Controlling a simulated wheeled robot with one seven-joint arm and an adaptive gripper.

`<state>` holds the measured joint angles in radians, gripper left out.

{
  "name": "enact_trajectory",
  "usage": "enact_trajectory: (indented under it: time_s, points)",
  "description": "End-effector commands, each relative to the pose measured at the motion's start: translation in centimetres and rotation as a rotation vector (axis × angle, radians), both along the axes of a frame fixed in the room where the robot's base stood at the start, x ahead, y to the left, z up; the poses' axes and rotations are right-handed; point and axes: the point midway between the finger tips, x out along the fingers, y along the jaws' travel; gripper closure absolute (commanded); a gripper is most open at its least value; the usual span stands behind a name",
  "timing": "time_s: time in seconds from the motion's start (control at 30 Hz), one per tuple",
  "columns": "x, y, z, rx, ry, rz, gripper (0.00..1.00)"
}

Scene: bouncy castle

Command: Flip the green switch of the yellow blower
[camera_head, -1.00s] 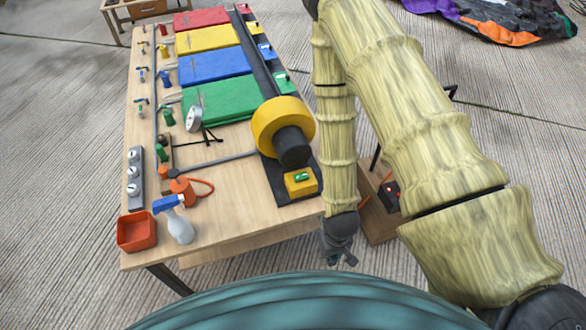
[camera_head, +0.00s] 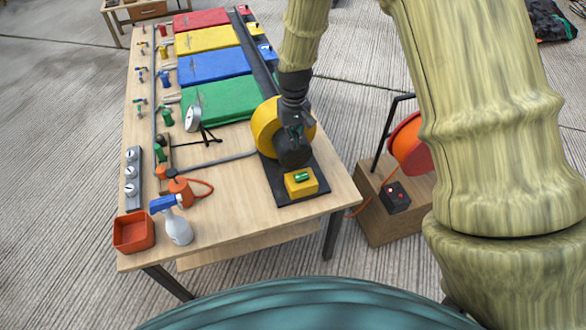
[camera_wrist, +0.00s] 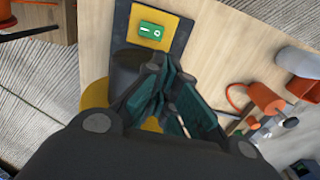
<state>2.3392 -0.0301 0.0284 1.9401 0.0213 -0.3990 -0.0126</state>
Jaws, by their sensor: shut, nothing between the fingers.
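The yellow blower (camera_head: 264,127) stands on a black base plate near the table's right front corner. Its green switch (camera_head: 301,177) sits on a yellow box (camera_head: 300,189) at the front of the plate. In the wrist view the green switch (camera_wrist: 150,30) shows at the top, marked with a line and a circle. My gripper (camera_head: 296,135) is shut and empty, pointing down over the blower's black front part, behind the switch box in the head view. In the wrist view my gripper's fingers (camera_wrist: 160,68) lie just below the switch, apart from it in the picture.
Green (camera_head: 222,101), blue (camera_head: 214,66), yellow and red panels lie behind the blower. A spray bottle (camera_head: 177,228), an orange tray (camera_head: 133,232) and an orange pump-like item (camera_head: 180,190) are at left. An orange reel (camera_head: 408,145) on a wooden box stands right of the table.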

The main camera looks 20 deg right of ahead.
Motion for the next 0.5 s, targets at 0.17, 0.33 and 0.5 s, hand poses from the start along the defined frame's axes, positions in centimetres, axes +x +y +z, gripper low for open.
enact_trajectory:
  time_s: [0.17, 0.33, 0.5]
  points:
    - [0.0, 0.0, 0.0, 0.000, 0.000, 0.000, 1.00]
    - [0.0, 0.0, -0.5, 0.000, 0.001, 0.000, 1.00]
    - [-0.1, 0.0, -1.9, 0.000, 0.002, 0.000, 1.00]
